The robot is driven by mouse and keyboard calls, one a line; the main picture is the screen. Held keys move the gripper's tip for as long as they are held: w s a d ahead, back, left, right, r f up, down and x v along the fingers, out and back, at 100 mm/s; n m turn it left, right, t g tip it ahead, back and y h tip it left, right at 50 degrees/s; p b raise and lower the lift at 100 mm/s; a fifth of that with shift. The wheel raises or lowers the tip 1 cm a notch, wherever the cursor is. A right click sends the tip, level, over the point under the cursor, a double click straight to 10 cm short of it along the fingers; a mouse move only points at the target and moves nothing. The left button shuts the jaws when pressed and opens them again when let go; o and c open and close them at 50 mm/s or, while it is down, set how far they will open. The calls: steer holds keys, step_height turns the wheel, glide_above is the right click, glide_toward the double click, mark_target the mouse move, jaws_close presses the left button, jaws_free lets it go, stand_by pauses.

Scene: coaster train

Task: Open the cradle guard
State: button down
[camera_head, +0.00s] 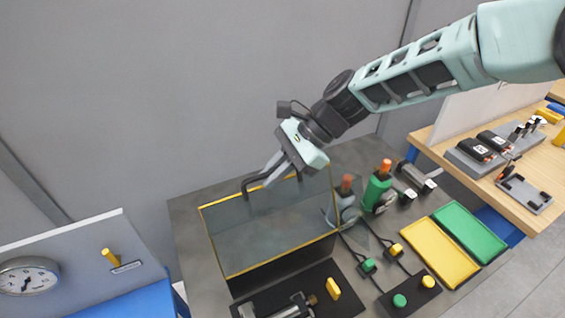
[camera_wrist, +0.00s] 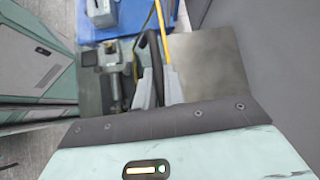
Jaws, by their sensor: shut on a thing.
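The cradle guard (camera_head: 275,235) is a clear box-like cover with yellow edges on the dark bench. My gripper (camera_head: 273,170) is at its far upper edge in the head view. In the wrist view my gripper (camera_wrist: 155,88) is shut on the guard's dark curved handle (camera_wrist: 153,60), beside a yellow edge of the guard (camera_wrist: 166,55). The cradle (camera_head: 295,309) shows partly at the bottom of the head view, in front of the guard. I cannot tell how far the guard is swung.
Orange-topped green (camera_head: 379,187) and grey cylinders stand to the right. Yellow (camera_head: 440,252) and green (camera_head: 469,232) trays lie farther right. A button box (camera_head: 408,296) and cables are in front. A wooden table (camera_head: 520,190) and a gauge panel (camera_head: 60,265) flank the bench.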

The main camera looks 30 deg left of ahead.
steer(key=shift+w, duration=0.1)
stand_by(0.3)
steer(key=c, duration=1.5)
jaws_free()
steer(key=shift+f, duration=0.1)
steer(key=b+v, duration=0.6)
steer(key=v, duration=1.1)
steer(key=shift+w+d+r, duration=0.1)
steer(key=shift+w+r, duration=0.15)
steer(key=s+d+f+n+t+h+b, duration=0.2)
steer(key=s+d+f+n, duration=0.3)
steer(key=d, duration=0.4)
steer(key=s+d+f+n+t+h+b, duration=0.2)
steer(key=s+d+f+n+b, duration=0.2)
steer(key=s+d+f, duration=0.4)
steer(key=s+d+f+n+t+h+b, duration=0.1)
steer(key=s+d+f+n+t+b, duration=0.1)
steer(key=s+d+f+n+b, duration=0.2)
steer(key=shift+s+d+f+n+h, duration=0.15)
steer(key=shift+s+d+f+n, duration=0.3)
steer(key=shift+s+d, duration=0.6)
steer(key=shift+s+d+f+n+h, duration=0.15)
steer(key=shift+s+d+f, duration=0.5)
steer(key=shift+s+d, duration=0.4)
steer(key=shift+s+d+f+n+h, duration=0.1)
steer(key=shift+s+d+f+n, duration=0.2)
steer(key=shift+s+d+f, duration=0.5)
